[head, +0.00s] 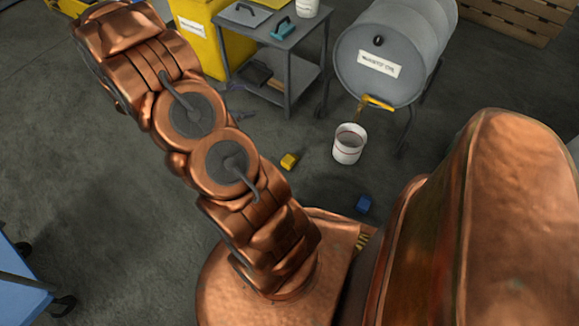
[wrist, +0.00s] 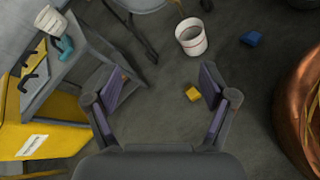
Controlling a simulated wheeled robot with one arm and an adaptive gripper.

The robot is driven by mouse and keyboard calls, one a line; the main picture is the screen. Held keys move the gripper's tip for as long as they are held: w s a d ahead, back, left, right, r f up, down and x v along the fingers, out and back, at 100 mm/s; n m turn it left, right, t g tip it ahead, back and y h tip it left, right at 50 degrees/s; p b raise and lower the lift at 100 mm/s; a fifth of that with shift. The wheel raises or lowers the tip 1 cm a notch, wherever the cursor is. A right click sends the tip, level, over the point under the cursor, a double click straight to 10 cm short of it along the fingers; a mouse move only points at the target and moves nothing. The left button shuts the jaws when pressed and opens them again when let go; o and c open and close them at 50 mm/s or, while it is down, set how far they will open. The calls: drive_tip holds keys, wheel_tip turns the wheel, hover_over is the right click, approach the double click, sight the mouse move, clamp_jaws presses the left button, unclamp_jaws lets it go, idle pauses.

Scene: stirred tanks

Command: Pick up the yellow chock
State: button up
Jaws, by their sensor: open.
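The yellow chock (head: 289,161) is a small block lying on the grey floor, left of a white bucket in the head view. In the wrist view the yellow chock (wrist: 193,93) lies on the floor beyond my gripper, just left of the right finger's tip. My gripper (wrist: 165,85) is open and empty, with its two dark fingers spread wide. It is still apart from the chock.
A white bucket (head: 349,144) stands on the floor under a grey drum (head: 385,55) with a tap. A blue block (head: 364,204) lies nearer. A grey cart (head: 287,50) and a yellow bin (head: 200,35) stand behind. A blue trolley (head: 20,285) is at lower left. Floor around the chock is clear.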

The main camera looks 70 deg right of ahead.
drive_tip(key=d+f+n+h+b, duration=0.1)
drive_tip(key=d+f+b, duration=0.2)
drive_tip(key=f, duration=0.5)
drive_tip(key=d+f+n+h+b, duration=0.1)
drive_tip(key=d+f+n+b, duration=0.15)
drive_tip(key=f, duration=0.55)
drive_tip(key=n+t+b, duration=0.4)
drive_tip(key=n+b, duration=0.2)
drive_tip(key=b, duration=0.6)
approach(286, 162)
drive_tip(key=x, duration=0.4)
drive_tip(key=shift+d+f, duration=0.1)
drive_tip(key=shift+d, duration=0.2)
drive_tip(key=shift+s+d+f, duration=0.25)
drive_tip(key=shift+d+f, duration=0.15)
drive_tip(key=shift+d, duration=0.05)
drive_tip(key=b+x, duration=0.3)
drive_tip(key=x, duration=0.3)
drive_tip(key=shift+w+b, duration=0.1)
drive_tip(key=shift+b, duration=0.25)
drive_tip(key=shift+d, duration=0.4)
drive_tip(key=shift+c, duration=0.4)
drive_tip(key=c, duration=1.3)
